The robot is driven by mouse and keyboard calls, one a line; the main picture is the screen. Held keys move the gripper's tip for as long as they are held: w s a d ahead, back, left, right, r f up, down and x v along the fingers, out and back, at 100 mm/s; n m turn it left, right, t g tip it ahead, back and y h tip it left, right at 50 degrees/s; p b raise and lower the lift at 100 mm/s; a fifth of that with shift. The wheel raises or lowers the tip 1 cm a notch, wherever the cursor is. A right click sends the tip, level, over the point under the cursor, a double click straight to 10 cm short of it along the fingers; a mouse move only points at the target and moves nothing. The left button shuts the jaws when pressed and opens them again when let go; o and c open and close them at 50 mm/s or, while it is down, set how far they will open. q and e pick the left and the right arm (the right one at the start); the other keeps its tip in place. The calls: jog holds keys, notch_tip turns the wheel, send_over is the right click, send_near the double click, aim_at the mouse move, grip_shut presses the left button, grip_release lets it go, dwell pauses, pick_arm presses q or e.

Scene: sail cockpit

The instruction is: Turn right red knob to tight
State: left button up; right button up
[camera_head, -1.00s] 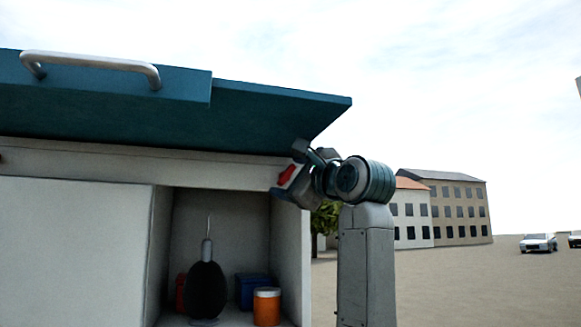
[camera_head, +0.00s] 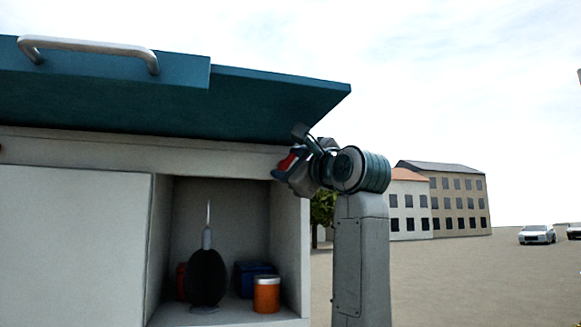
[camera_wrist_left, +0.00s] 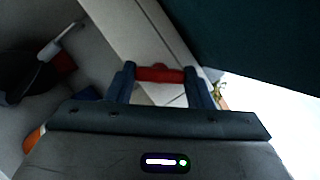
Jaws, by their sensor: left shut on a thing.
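The right red knob (camera_head: 287,160) sits at the right end of the pale rail below the teal lid, partly hidden by my fingers. My left gripper (camera_head: 282,166) is at that rail end and is shut on the knob. In the left wrist view, the red knob (camera_wrist_left: 160,74) shows as a bar between the two fingers (camera_wrist_left: 160,78) of my left gripper, with a finger at each end. Whether the knob is tight cannot be told. My right gripper is not in view.
The teal lid (camera_head: 270,100) with a metal handle (camera_head: 90,52) overhangs the gripper. Below is an open compartment with a black rounded object (camera_head: 206,278), an orange jar (camera_head: 266,295) and a blue box (camera_head: 246,276). Open ground lies to the right.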

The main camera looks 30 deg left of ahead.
pick_arm(q)
jog(key=m+b, duration=0.1)
jog(key=m, duration=0.1)
jog(key=m+t+b, duration=0.1)
jog(key=m, duration=0.1)
jog(key=shift+a+f+t, duration=0.1)
jog(key=shift+f+t, duration=0.2)
jog(key=m+t+b, duration=0.2)
jog(key=m, duration=0.1)
jog(key=shift+s+m, duration=0.1)
jog(key=shift+m, duration=0.3)
jog(key=shift+r+m+t+h+b, duration=0.1)
jog(key=shift+m+t+h+b, duration=0.5)
jog(key=shift+m, duration=0.85)
jog(key=shift+m+t+h+b, duration=0.4)
jog(key=shift+m+t+b, duration=0.35)
jog(key=shift+m, duration=1.1)
jog(key=shift+c, duration=0.2)
jog(key=shift+o, duration=0.2)
jog(key=o, duration=1)
jog(key=shift+c, duration=0.2)
